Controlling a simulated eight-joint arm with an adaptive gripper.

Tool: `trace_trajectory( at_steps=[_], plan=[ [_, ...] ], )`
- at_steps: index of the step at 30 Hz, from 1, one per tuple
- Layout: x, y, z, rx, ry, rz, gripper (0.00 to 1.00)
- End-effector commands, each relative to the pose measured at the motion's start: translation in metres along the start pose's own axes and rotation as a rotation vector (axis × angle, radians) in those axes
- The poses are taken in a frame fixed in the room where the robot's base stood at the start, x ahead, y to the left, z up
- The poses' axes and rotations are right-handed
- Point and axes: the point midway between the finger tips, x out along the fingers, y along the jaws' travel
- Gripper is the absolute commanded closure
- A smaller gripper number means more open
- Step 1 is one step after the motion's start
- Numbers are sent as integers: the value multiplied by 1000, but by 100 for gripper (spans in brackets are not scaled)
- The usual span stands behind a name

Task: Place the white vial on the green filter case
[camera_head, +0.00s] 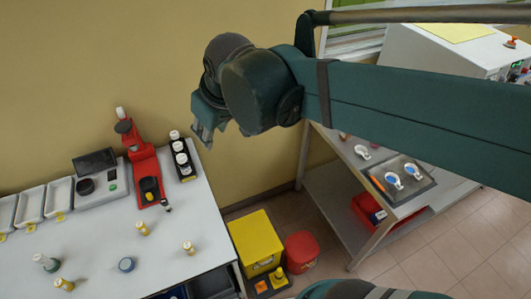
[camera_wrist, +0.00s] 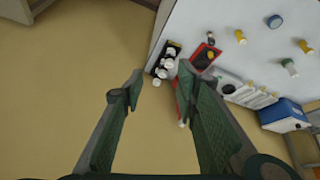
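A small white and green item (camera_head: 47,262) stands at the left front of the white table; it also shows in the wrist view (camera_wrist: 289,67). It looks like a white vial on or against a green round case, but I cannot tell which. Several white-capped vials (camera_head: 181,158) stand in a narrow black rack at the table's back right; they also show in the wrist view (camera_wrist: 163,66). My gripper (camera_head: 203,137) is high above the table's right end, apart from all objects. In the wrist view its fingers (camera_wrist: 160,82) are spread and empty.
A red device (camera_head: 145,175), a grey scale (camera_head: 100,188) and white trays (camera_head: 32,204) line the back. A yellow bin (camera_head: 256,243) stands on the floor.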

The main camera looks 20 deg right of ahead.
Motion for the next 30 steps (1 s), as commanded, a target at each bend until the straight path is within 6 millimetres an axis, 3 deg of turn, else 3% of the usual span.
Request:
trace_trajectory(
  at_steps=[9,18,24,30],
  plan=[
    [-12,34,64,163,54,56,69],
    [-16,55,118,301,103,103,69],
    [-16,61,137,349,122,120,69],
    [-16,62,140,361,127,124,69]
  ],
)
